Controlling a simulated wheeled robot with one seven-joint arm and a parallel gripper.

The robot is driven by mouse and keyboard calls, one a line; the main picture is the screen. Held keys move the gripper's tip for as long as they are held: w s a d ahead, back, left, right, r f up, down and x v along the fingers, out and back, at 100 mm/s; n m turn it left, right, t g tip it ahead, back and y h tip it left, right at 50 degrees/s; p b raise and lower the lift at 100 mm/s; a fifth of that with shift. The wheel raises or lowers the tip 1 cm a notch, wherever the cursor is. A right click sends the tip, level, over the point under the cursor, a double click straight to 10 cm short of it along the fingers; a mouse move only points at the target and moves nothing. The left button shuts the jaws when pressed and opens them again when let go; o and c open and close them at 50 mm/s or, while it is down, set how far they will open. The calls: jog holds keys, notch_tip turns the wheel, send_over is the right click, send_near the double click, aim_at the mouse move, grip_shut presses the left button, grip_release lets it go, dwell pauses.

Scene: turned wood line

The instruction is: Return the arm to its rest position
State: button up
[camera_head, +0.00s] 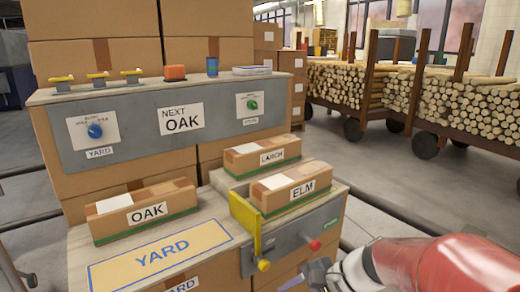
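My arm, red and white, reaches in from the lower right corner of the head view. Its dark end, my gripper (316,274), is low at the bottom edge, in front of the bench (215,236). It is partly cut off by the frame, and I cannot tell whether its fingers are open or shut. It is below and to the right of the yellow lever (257,228) and near the red knob (315,244); I cannot tell whether it touches anything.
Boxes labelled OAK (143,211), LARCH (262,155) and ELM (291,188) sit on the bench. A grey panel (150,125) with dials stands behind. Log carts (440,100) stand at the back right.

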jog(key=s+d+r+n+t+h+p, duration=0.1)
jog(key=s+d+r+n+t+h, duration=0.2)
jog(key=s+d+r+n+h, duration=0.4)
jog(key=s+n+h, duration=0.1)
jog(key=s+n, duration=0.2)
jog(key=n, duration=0.1)
jog(key=shift+s+d+r+h, duration=0.15)
jog(key=shift+d+r+h, duration=0.15)
jog(key=shift+d+r, duration=0.1)
